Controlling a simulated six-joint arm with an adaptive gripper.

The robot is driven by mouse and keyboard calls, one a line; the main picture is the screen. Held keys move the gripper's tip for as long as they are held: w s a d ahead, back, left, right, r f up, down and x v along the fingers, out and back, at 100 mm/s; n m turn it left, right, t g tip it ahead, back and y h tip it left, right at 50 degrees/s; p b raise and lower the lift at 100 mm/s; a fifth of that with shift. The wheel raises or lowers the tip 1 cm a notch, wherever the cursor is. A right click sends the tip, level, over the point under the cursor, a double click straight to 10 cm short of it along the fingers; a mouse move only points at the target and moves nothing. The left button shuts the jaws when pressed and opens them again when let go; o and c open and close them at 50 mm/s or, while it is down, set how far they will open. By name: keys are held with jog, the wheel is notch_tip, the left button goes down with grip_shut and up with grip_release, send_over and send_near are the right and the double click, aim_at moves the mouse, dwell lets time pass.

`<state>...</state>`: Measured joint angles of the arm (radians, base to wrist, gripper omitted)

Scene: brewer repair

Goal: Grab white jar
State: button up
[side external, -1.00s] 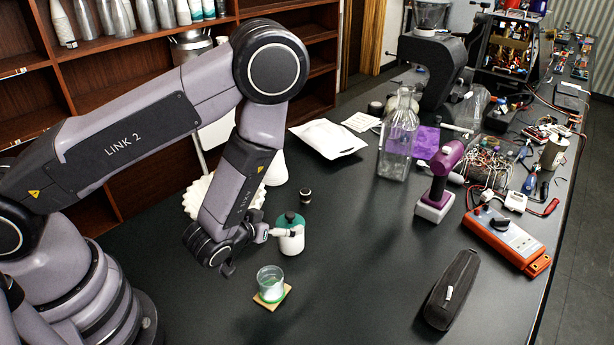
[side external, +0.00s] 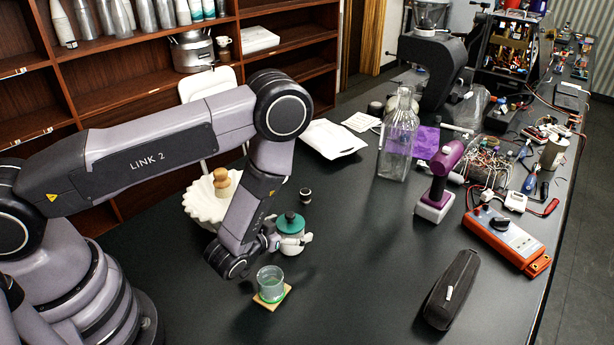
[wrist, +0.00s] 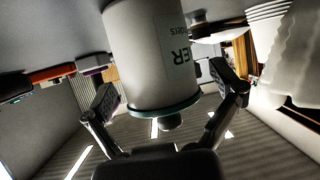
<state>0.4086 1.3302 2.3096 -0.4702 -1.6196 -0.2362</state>
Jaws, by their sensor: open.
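The white jar (side external: 291,246) with a green lid stands upright on the dark table, behind the glass cup. In the wrist view the jar (wrist: 150,60) appears upside down, with its label and green rim showing, between the two spread fingers. My gripper (side external: 272,237) is low at the jar's left side in the side view, and partly hides it. In the wrist view my gripper (wrist: 168,92) is open, one finger on either side of the jar. I cannot tell whether either finger touches it.
A glass cup (side external: 270,284) on a small wooden coaster stands close in front. A clear glass bottle (side external: 397,140) and purple tool (side external: 440,175) stand right. The table's front middle is clear.

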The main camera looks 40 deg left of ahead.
jog(key=shift+c, duration=0.4)
jog(key=c, duration=1.2)
jog(key=shift+c, duration=0.2)
